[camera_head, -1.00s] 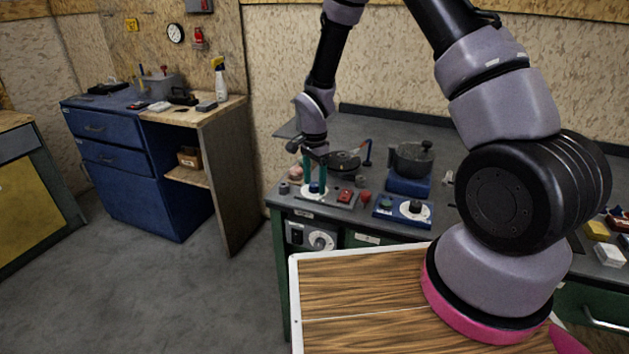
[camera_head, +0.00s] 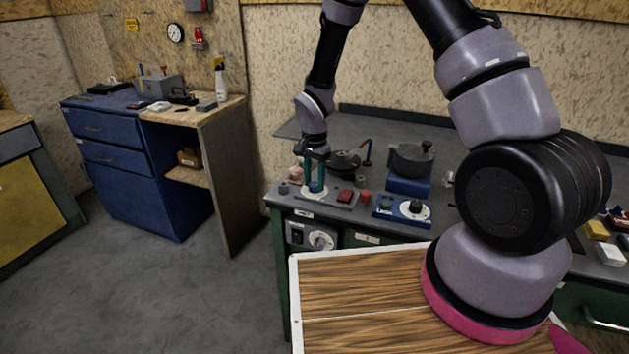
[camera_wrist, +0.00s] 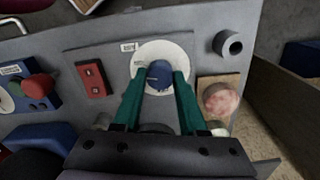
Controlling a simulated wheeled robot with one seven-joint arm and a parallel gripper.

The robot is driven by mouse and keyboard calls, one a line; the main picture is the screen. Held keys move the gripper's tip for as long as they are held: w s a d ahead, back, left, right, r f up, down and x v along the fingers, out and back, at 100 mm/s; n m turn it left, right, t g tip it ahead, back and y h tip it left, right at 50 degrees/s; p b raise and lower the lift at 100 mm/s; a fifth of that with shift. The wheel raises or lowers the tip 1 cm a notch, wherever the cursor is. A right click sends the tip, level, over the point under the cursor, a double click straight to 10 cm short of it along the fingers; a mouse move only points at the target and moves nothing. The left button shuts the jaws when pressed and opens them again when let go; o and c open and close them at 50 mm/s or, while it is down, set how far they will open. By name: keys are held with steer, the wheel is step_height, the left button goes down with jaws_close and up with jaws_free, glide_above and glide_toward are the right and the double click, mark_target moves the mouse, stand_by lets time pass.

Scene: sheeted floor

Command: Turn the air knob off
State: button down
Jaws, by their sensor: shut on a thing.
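The air knob (camera_wrist: 159,75) is a blue round knob on a white disc (camera_wrist: 158,49), set in a grey panel on the workbench. My gripper (camera_wrist: 160,77) is over the disc, with its two green fingers on either side of the knob and shut on it. In the head view my gripper (camera_head: 315,188) reaches down to the same white disc (camera_head: 312,195) near the bench's front left corner. The fingers hide most of the knob there.
A red switch (camera_wrist: 92,79) sits beside the disc on the panel. A pinkish round thing (camera_wrist: 221,99) and a grey ring (camera_wrist: 228,43) stand close on the other side.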

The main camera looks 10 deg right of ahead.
steer(key=n, duration=0.4)
steer(key=shift+n, duration=0.4)
steer(key=n, duration=1)
steer(key=shift+n, duration=2.9)
steer(key=shift+c, duration=2.2)
jaws_free()
